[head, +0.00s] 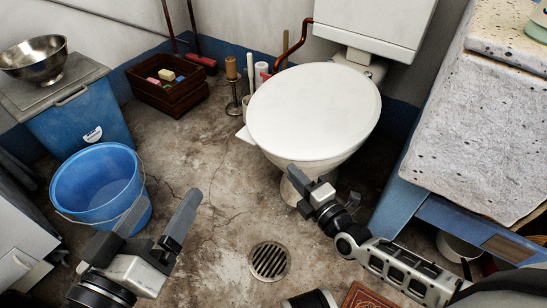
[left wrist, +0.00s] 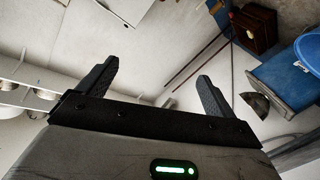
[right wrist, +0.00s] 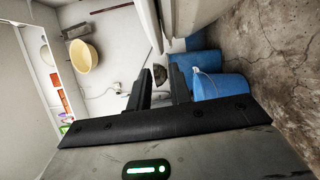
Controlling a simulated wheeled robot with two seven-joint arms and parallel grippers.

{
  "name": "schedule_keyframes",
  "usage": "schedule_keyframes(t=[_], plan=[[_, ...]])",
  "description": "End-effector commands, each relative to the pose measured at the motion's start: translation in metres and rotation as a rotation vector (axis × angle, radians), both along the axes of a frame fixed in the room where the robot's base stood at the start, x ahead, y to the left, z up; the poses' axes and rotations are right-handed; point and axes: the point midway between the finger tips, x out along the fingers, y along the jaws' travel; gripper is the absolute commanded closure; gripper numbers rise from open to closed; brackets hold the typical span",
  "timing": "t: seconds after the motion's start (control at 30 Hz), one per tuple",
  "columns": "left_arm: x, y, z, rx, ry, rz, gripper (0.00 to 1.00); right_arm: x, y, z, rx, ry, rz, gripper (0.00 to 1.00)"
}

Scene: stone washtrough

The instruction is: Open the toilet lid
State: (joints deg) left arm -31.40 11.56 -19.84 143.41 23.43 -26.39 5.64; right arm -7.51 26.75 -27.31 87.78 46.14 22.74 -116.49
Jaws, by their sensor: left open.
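The white toilet (head: 300,178) stands at the back centre in the head view, with its oval lid (head: 315,108) lying flat and closed. My right gripper (head: 297,189) is just below the lid's front edge, beside the toilet's base in the picture. Its fingers are partly apart with nothing seen between them. I cannot tell whether it touches the toilet. In the right wrist view, the toilet's white edge (right wrist: 188,18) shows above the fingers. My left gripper (head: 166,204) is open and empty, in front of the blue bucket and away from the toilet.
A blue bucket (head: 98,185) and a blue bin (head: 92,118) with a metal bowl (head: 34,60) stand left. A wooden crate (head: 168,94) and brushes are behind. A stone washtrough (head: 480,130) bounds the right. The floor around the drain (head: 269,261) is mostly clear.

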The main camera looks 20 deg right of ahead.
Motion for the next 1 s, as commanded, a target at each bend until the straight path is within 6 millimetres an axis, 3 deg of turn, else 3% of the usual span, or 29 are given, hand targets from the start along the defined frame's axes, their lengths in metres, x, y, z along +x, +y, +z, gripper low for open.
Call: schedule_keyframes(t=[0.07, 0.2, 0.43, 0.87, 0.97, 1.0], plan=[[0.002, 0.000, 0.000, -0.020, -0.032, 0.000, 0.08, 0.019, 0.006, -0.003, 0.003, -0.004, 0.001, 0.80], [0.016, 0.005, 0.022, 0.042, -0.235, 0.026, 0.08, 0.047, 0.014, -0.004, 0.003, -0.003, 0.001, 0.80], [0.023, 0.008, 0.051, 0.100, -0.470, 0.055, 0.08, 0.080, 0.023, -0.002, 0.003, -0.001, 0.000, 0.80], [0.023, 0.009, 0.063, 0.118, -0.552, 0.065, 0.08, 0.090, 0.025, 0.000, 0.001, 0.003, 0.001, 0.80], [0.023, 0.009, 0.063, 0.119, -0.552, 0.066, 0.08, 0.090, 0.025, 0.000, 0.002, 0.002, 0.001, 1.00], [0.023, 0.009, 0.063, 0.119, -0.552, 0.066, 0.08, 0.090, 0.025, 0.000, 0.002, 0.002, 0.001, 1.00]])
